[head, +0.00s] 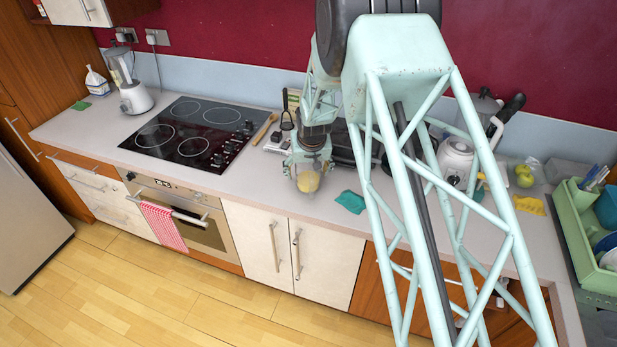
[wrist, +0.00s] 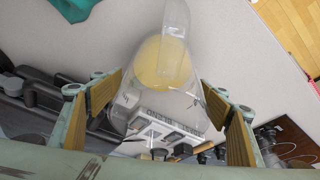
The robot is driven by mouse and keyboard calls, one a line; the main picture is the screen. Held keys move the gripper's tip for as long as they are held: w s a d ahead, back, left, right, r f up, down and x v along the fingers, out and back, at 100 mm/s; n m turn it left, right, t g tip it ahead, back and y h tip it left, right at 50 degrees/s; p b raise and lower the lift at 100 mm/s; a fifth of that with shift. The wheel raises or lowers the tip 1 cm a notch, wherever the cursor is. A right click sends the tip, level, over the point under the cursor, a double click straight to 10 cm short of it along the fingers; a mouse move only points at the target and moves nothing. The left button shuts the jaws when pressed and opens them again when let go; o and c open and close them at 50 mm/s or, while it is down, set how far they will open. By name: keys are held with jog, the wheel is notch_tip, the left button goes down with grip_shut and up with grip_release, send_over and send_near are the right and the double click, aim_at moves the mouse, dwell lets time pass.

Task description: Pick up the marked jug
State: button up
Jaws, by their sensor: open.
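A clear jug with yellow contents (wrist: 160,62) stands on the worktop, in the middle of the wrist view. I see no separate mark on it. In the head view its yellow part (head: 308,182) shows just below my gripper (head: 308,165). In the wrist view my gripper (wrist: 162,90) is open, with one wooden-faced finger on each side of the jug. Gaps show between the fingers and the jug wall, so it does not look gripped. My arm hides part of the worktop behind.
A teal cloth (head: 350,201) lies right of the jug. The black hob (head: 195,133) is to the left, with a wooden utensil (head: 264,129) beside it. A white kettle-like appliance (head: 456,158) and a green dish rack (head: 575,235) stand to the right.

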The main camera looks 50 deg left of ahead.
jog(key=shift+c, duration=0.9)
jog(key=c, duration=1)
jog(key=shift+c, duration=0.2)
jog(key=shift+r, duration=0.15)
jog(key=shift+r+b, duration=0.4)
jog(key=shift+r, duration=1.25)
jog(key=s+d+r+b, duration=0.1)
jog(key=s+d+b, duration=0.1)
jog(key=s+d, duration=0.6)
jog(key=d, duration=0.5)
jog(key=shift+s+d+r+b, duration=0.2)
jog(key=shift+d+r+b, duration=0.1)
jog(key=shift+b, duration=0.1)
